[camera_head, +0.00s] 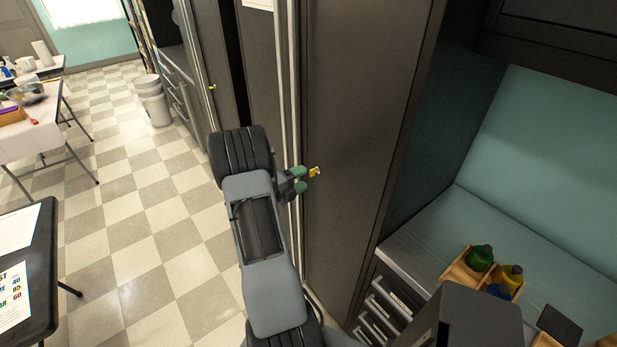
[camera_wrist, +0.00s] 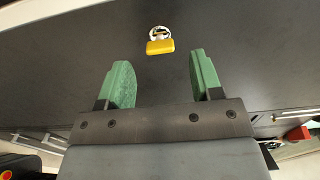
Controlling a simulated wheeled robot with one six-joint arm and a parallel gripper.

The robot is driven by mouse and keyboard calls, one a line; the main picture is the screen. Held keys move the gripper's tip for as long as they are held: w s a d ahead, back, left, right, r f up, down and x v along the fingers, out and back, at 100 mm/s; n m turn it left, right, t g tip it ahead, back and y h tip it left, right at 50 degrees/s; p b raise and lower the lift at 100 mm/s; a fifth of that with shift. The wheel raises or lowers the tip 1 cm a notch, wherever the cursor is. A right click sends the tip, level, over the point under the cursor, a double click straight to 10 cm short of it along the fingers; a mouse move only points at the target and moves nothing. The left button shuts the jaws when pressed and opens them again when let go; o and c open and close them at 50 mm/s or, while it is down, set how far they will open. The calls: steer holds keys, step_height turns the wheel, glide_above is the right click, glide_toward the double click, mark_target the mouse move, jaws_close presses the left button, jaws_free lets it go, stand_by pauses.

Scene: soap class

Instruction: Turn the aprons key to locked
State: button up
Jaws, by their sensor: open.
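A yellow key (camera_head: 313,173) sits in a round silver lock on the dark cabinet door (camera_head: 350,110). In the wrist view the yellow key head (camera_wrist: 160,47) lies flat across the picture below the silver lock ring (camera_wrist: 160,32). My gripper (camera_head: 298,180) has green fingertips and is just left of the key in the head view. In the wrist view my gripper (camera_wrist: 158,80) is open and empty, with the key ahead of and between the lines of the two fingers. The fingers do not touch the key. No label is readable on this door.
Another cabinet with a yellow key (camera_head: 212,87) stands farther back. A shelf at the right holds a wooden tray (camera_head: 456,273) with several bottles. A dark table (camera_head: 40,285) is at the lower left. The checkered floor (camera_head: 150,230) between is clear.

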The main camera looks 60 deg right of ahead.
steer(key=b+v, duration=0.1)
steer(key=v, duration=0.8)
steer(key=shift+a+b, duration=0.3)
steer(key=shift+w, duration=0.1)
steer(key=s+a+f+m+t+y, duration=0.15)
steer(key=a+m+y, duration=0.4)
steer(key=m, duration=0.55)
steer(key=s+a+f+m+g+y, duration=0.15)
steer(key=a+m+y, duration=0.25)
steer(key=a+m, duration=0.5)
steer(key=w+a+r+m+t+y, duration=0.1)
steer(key=a+r+m+t+y, duration=0.2)
steer(key=a, duration=0.7)
steer(key=w+a+r+m+t+y, duration=0.1)
steer(key=a+r+m+t+y, duration=0.2)
steer(key=a+r+m+t, duration=0.5)
step_height(320, 180, up, 3)
steer(key=a+t, duration=0.1)
steer(key=a, duration=0.1)
steer(key=shift+w+a+t, duration=0.35)
steer(key=shift+t, duration=0.05)
